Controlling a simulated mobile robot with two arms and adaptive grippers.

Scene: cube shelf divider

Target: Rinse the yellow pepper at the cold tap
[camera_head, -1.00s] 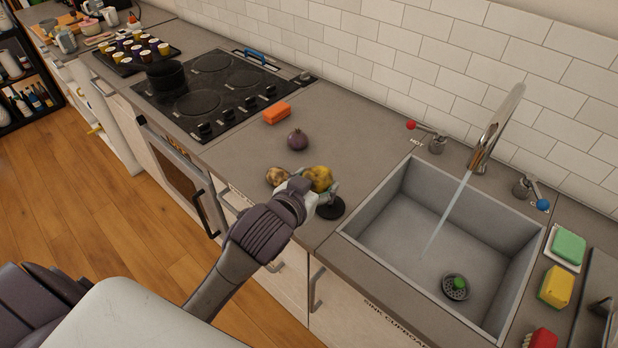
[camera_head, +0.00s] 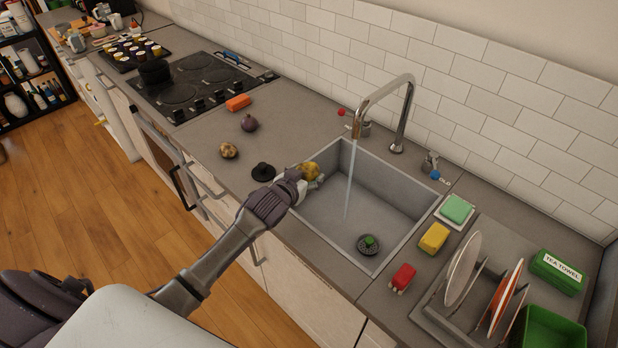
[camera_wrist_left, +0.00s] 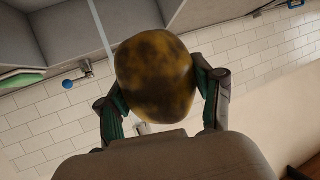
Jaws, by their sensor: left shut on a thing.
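The yellow pepper (camera_head: 310,170), mottled with dark brown patches, is held in my left gripper (camera_head: 308,181) at the left rim of the sink (camera_head: 312,214). In the left wrist view the pepper (camera_wrist_left: 155,76) fills the space between the two fingers of my left gripper (camera_wrist_left: 160,92). Water runs from the tall tap (camera_head: 383,101) into the sink, to the right of the pepper and apart from it. The cold tap's blue-knobbed handle (camera_head: 433,170) is right of the spout. The red hot knob (camera_head: 341,112) is left of it. My right gripper is out of view.
A black sink plug (camera_head: 263,172), a brownish potato-like item (camera_head: 229,151), a purple onion (camera_head: 249,123) and an orange block (camera_head: 238,103) lie on the left counter. Sponges and a dish rack (camera_head: 440,317) stand right.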

